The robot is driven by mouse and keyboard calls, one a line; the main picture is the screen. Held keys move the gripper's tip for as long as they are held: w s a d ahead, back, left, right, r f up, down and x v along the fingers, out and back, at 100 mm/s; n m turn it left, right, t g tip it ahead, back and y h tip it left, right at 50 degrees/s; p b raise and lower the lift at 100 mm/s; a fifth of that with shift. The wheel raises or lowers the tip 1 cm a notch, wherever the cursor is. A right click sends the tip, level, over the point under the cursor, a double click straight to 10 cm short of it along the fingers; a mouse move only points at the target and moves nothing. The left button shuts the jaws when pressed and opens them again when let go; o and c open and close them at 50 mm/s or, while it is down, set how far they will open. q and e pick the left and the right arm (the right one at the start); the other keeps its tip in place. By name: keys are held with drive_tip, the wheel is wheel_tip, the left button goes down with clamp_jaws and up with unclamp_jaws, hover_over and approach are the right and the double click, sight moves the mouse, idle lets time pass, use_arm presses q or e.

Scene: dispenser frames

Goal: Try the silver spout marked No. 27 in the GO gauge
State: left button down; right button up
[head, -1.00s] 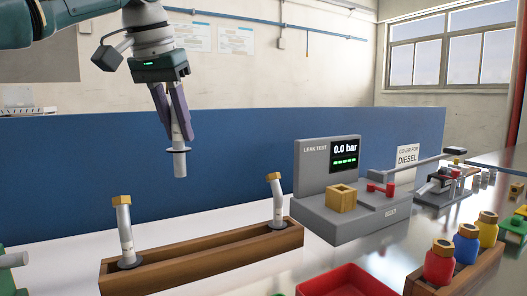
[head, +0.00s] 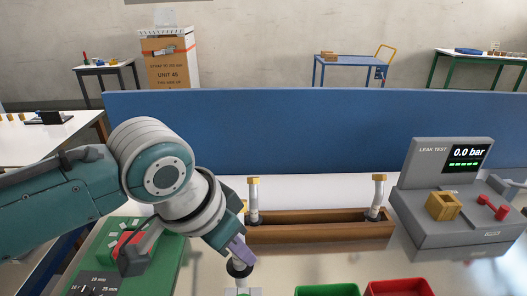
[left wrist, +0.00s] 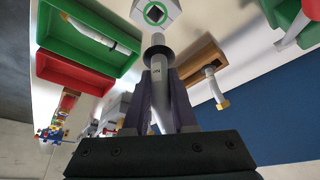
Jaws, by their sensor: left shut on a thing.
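My left gripper (head: 240,256) is shut on a silver spout (left wrist: 157,95) with a dark flange. The spout shows upright between the purple-grey fingers in the left wrist view; the small mark on it is too small to read surely. A white gauge block (left wrist: 141,12) with a green ring around a dark hole lies just beyond the spout's free end. The hole is in view and the spout end looks apart from it. In the head view the gauge (head: 242,292) is cut by the bottom edge, below the flange (head: 238,270). My right gripper is not in view.
A wooden rack (head: 320,232) behind holds two gold-capped spouts (head: 253,200). A green tray (head: 328,290) and a red tray (head: 398,287) stand to the right; the green one holds a spout in the wrist view. A green board (head: 150,275) is left, a leak tester (head: 450,215) right.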

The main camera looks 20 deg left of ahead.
sight(236, 272)
use_arm(q)
drive_tip(key=shift+s+d+r, duration=0.1)
drive_tip(key=shift+s, duration=0.2)
drive_tip(key=shift+p, duration=0.35)
wheel_tip(236, 272, down, 6)
drive_tip(key=b, duration=0.4)
drive_tip(key=shift+b, duration=0.35)
drive_tip(key=shift+p, duration=0.65)
idle(1.1)
drive_tip(key=shift+f+b, duration=2.05)
drive_tip(key=shift+f, duration=0.55)
idle(1.4)
